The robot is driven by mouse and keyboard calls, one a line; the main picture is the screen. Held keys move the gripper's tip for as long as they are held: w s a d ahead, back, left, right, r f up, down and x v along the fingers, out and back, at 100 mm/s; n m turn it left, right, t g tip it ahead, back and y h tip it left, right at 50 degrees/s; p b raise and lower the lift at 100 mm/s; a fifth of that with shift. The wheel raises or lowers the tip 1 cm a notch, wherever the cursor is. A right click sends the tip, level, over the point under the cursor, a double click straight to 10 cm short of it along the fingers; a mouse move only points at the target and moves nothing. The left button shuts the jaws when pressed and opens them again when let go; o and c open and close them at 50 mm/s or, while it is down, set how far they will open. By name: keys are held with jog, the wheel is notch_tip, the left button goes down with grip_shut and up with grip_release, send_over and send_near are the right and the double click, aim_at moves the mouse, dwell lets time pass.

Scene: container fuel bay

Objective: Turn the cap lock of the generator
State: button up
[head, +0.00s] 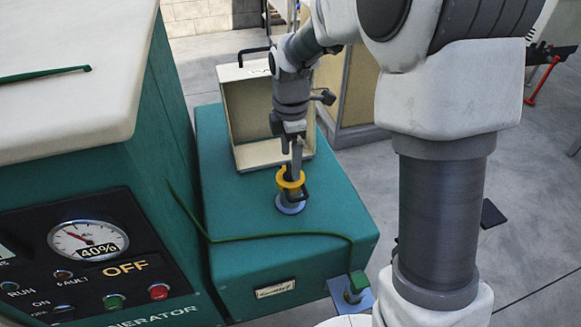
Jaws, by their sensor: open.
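The generator is a teal cabinet with a cream top (75,110) and a dark control panel reading 40% and OFF. Beside it is a lower teal box (235,200). On the box top is a yellow ring-shaped piece (284,184), which looks like the cap lock, above a round blue-grey base (291,208). My gripper (294,178) points down over the yellow piece, with its fingers at or around it. The fingers partly hide the piece. Contact between them cannot be told.
An open cream cover or case (240,130) stands on the box behind my gripper. A green hose (270,235) crosses the box top to a green fitting (358,281) at its right corner. Open floor lies to the right, with a dark flat object (492,214).

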jog(key=shift+f, duration=1.35)
jog(key=c, duration=1.4)
jog(key=shift+o, duration=0.2)
